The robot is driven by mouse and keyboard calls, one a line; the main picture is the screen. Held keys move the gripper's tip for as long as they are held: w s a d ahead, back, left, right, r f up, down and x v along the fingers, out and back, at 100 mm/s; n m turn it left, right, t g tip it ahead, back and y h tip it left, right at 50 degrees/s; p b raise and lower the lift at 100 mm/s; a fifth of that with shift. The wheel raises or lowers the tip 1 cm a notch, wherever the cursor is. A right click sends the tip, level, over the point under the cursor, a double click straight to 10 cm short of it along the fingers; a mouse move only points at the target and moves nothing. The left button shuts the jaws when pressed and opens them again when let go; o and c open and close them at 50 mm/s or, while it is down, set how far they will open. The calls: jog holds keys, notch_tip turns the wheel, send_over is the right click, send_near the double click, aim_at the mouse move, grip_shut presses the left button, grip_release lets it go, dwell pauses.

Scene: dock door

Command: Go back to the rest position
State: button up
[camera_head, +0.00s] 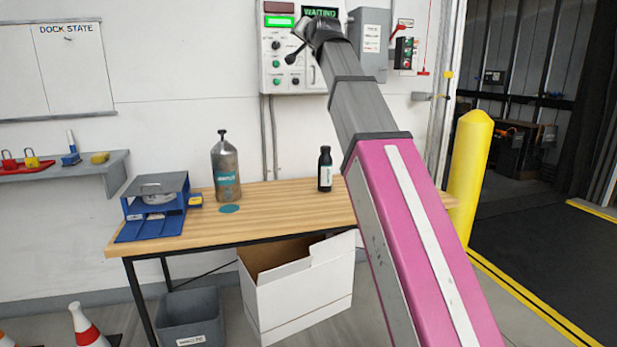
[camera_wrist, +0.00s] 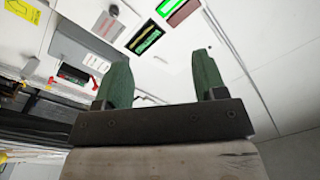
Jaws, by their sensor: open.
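My gripper (camera_wrist: 163,80) shows in the wrist view with its two green fingers apart and nothing between them. Behind the fingers is the control panel (camera_wrist: 125,35), seen tilted. In the head view my arm reaches up from the lower right, and its dark end is in front of the grey control panel (camera_head: 277,60) on the wall. The fingers are hard to make out in that view. The panel has a lit green display, several buttons and a screen reading "WAITING" (camera_head: 321,12). Part of the panel is hidden by my arm.
A wooden workbench (camera_head: 270,208) carries a metal flask (camera_head: 225,170), a dark bottle (camera_head: 325,170) and a blue-grey device (camera_head: 155,205). A white box (camera_head: 300,300) and a grey bin (camera_head: 190,320) are below. A yellow bollard (camera_head: 469,170) stands right, beside the open dock door.

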jog(key=w+d+f+n+g+h, duration=0.15)
jog(key=d+f+g, duration=0.3)
jog(key=f, duration=1.95)
jog(key=s+d+f+g+h, duration=0.1)
jog(key=d+f+g+h, duration=0.3)
jog(key=f, duration=2)
jog(key=s+d+f+g, duration=0.3)
jog(key=s+f, duration=0.5)
jog(key=f, duration=0.3)
jog(key=s+d+f+n+g, duration=0.1)
jog(key=s+d+f+g, duration=0.2)
jog(key=s+d+f, duration=0.2)
jog(key=s+d+f+g, duration=0.3)
jog(key=s+f, duration=0.8)
jog(key=f, duration=0.8)
jog(key=shift+s+d+f, duration=0.15)
jog(key=shift+s+d, duration=0.2)
jog(key=shift+d, duration=0.05)
jog(key=shift+n+h, duration=0.25)
